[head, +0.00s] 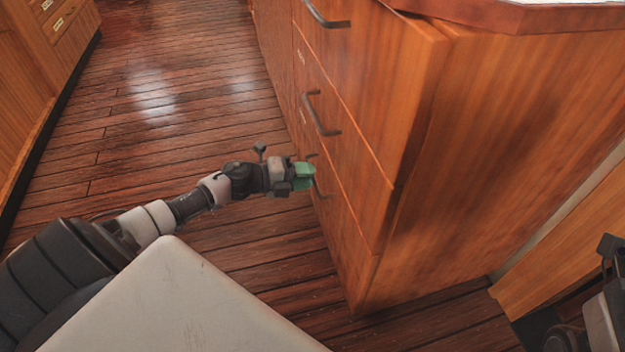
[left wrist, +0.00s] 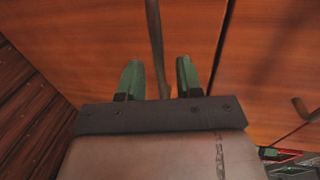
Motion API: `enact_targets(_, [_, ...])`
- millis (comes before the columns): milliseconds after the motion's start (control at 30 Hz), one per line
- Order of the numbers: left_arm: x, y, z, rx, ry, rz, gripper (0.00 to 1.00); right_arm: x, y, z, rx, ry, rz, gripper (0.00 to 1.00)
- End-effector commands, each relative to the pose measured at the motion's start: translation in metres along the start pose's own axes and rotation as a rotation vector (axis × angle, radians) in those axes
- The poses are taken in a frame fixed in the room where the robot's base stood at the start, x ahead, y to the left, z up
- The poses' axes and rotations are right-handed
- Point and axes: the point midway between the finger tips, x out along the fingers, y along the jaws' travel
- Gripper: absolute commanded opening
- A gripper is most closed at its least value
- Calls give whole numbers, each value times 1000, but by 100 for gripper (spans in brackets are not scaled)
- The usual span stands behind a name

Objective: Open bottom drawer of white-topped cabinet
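The wooden cabinet (head: 510,120) fills the right of the head view, with a strip of its white top (head: 570,2) at the upper edge. Its bottom drawer (head: 345,248) looks shut, flush with the front. My left gripper (head: 312,176) is at the bottom drawer's dark handle and partly hides it. In the left wrist view its green fingers (left wrist: 160,78) are apart, with the handle (left wrist: 155,35) showing between them. I cannot tell whether they touch it. Part of my right gripper (head: 608,252) shows at the right edge; its fingertips are unclear.
A middle handle (head: 320,115) and an upper handle (head: 325,16) are above the left gripper. Another wooden cabinet (head: 40,65) stands at far left. The plank floor (head: 180,110) between is clear. A low wooden panel (head: 560,255) is at right.

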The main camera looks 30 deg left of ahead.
Motion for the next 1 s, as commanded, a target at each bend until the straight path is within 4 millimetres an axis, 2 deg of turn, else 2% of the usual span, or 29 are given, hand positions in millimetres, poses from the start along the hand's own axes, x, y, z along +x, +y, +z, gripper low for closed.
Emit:
enact_targets(33, [8,2,0,1,1,-2,35,-1,0,0,-1,8,-3,43])
enact_targets(200, [20,1,0,0,0,-1,35,3,0,0,-3,21,-8,43])
enact_targets(500, [21,0,0,-1,-1,1,35,4,0,0,-3,22,-9,43])
enact_targets(733, [21,0,0,-1,-1,0,0,4,0,0,-3,22,-9,43])
enact_targets(1000, [21,0,0,-1,-1,1,0,4,0,0,-3,22,-9,43])
